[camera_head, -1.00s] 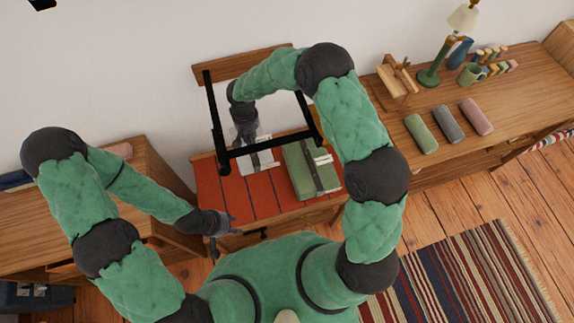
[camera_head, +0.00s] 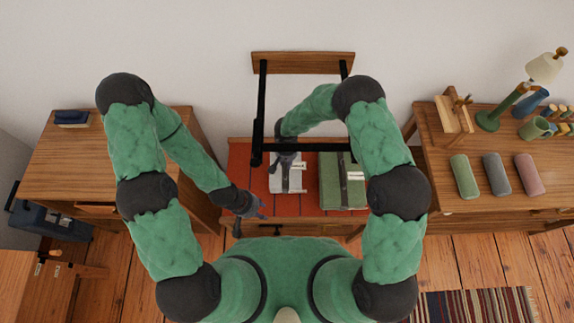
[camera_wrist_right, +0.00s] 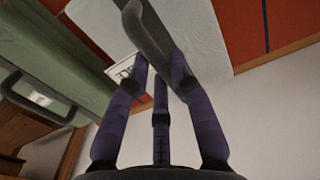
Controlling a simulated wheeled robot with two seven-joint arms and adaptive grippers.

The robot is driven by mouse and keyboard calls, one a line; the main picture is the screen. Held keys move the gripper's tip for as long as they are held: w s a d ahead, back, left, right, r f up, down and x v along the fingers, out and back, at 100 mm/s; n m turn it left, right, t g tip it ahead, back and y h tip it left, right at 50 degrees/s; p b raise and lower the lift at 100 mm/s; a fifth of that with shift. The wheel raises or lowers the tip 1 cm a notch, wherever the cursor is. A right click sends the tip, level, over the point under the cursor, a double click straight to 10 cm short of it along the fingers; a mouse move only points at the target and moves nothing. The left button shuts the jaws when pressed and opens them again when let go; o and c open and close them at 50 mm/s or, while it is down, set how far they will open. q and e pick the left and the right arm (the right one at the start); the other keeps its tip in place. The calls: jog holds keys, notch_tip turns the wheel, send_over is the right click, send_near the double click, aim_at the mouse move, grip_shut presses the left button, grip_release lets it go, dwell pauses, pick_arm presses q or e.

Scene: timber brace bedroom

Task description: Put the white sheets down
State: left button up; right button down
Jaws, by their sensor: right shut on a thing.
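The white sheets (camera_head: 277,182) are a flat pale bundle with a grey strap and a small label, over the left part of the red slatted seat (camera_head: 240,180). My right gripper (camera_head: 288,166) is above them in the head view. In the right wrist view my right gripper (camera_wrist_right: 158,68) is shut on the grey strap (camera_wrist_right: 146,28) of the white sheets (camera_wrist_right: 195,35). I cannot tell whether the sheets touch the seat. My left gripper (camera_head: 262,209) is empty, its fingers apart, near the seat's front left corner.
A green strapped bundle (camera_head: 329,180) lies on the seat right of the sheets, close by. A black frame (camera_head: 260,115) stands around my right forearm. A wooden desk (camera_head: 60,160) is at left; a table (camera_head: 435,180) with rolled cloths and a lamp (camera_head: 543,68) is at right.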

jog(key=shift+f, duration=1.5)
jog(key=shift+f+b, duration=0.1)
jog(key=shift+b, duration=0.3)
jog(key=c, duration=1.1)
grip_release()
jog(key=shift+r, duration=0.25)
notch_tip(320, 180, up, 12)
jog(key=p, duration=0.3)
jog(key=shift+f, duration=0.2)
